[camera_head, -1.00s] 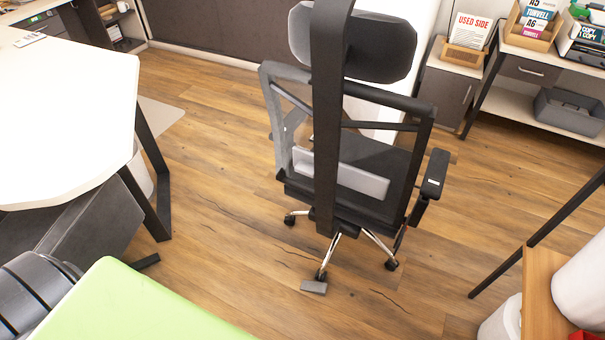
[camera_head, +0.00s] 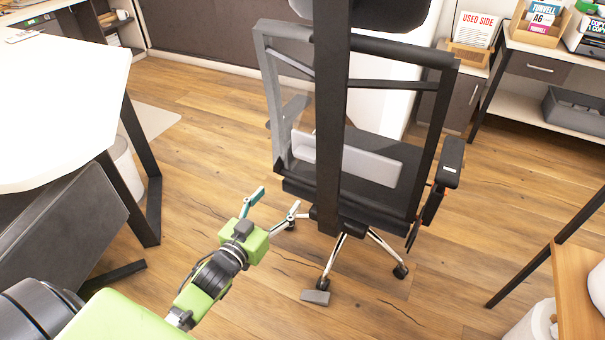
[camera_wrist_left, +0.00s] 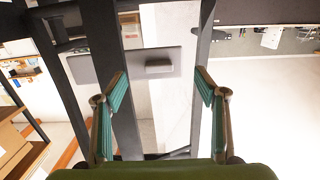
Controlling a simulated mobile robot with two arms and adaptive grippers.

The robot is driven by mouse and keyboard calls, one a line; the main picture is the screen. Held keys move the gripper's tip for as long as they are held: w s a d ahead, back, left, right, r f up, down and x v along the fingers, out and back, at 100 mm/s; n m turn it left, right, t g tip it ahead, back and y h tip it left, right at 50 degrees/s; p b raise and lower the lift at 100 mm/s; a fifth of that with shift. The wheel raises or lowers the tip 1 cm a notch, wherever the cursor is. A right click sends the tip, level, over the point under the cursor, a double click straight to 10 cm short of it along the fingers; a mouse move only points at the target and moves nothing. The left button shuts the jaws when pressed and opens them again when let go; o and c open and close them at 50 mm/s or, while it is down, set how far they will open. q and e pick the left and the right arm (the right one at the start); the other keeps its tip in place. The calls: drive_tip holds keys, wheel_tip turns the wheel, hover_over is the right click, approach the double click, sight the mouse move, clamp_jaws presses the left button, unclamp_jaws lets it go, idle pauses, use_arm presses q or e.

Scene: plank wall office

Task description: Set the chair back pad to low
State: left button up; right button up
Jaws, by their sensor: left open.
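The office chair (camera_head: 333,120) stands with the rear of its dark open-frame back toward me. Its light grey back pad (camera_head: 372,166) sits low in the back frame, crossed by the dark central upright. The wrist view shows the pad (camera_wrist_left: 90,68) as a grey panel with a small darker block (camera_wrist_left: 159,66) on it. My left gripper (camera_head: 276,204) is open and empty, lower left of the chair back. In the wrist view its fingers (camera_wrist_left: 161,88) stand apart below the block, touching nothing. My right gripper is out of view.
A white desk (camera_head: 60,110) with dark legs fills the left. A wooden shelf unit (camera_head: 577,290) stands at lower right. A cabinet with a "USED SIDE" box (camera_head: 474,50) is behind the chair. Wooden floor (camera_head: 190,190) is clear between desk and chair.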

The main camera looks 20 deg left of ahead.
sight(304, 160)
use_arm(q)
drive_tip(key=shift+t, duration=0.5)
drive_tip(key=w+r, duration=0.1)
drive_tip(key=w, duration=0.3)
drive_tip(key=w+r+b, duration=0.1)
drive_tip(key=w, duration=0.3)
drive_tip(key=w+d+r, duration=0.1)
drive_tip(key=w, duration=0.4)
drive_tip(key=shift+r+b, duration=0.1)
drive_tip(key=shift+b, duration=0.25)
drive_tip(key=shift+w, duration=0.5)
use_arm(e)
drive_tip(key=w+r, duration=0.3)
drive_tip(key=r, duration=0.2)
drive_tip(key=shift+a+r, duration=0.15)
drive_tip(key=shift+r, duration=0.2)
use_arm(q)
drive_tip(key=c, duration=1.6)
drive_tip(key=shift+f+b, duration=1.5)
drive_tip(key=shift+f, duration=1.05)
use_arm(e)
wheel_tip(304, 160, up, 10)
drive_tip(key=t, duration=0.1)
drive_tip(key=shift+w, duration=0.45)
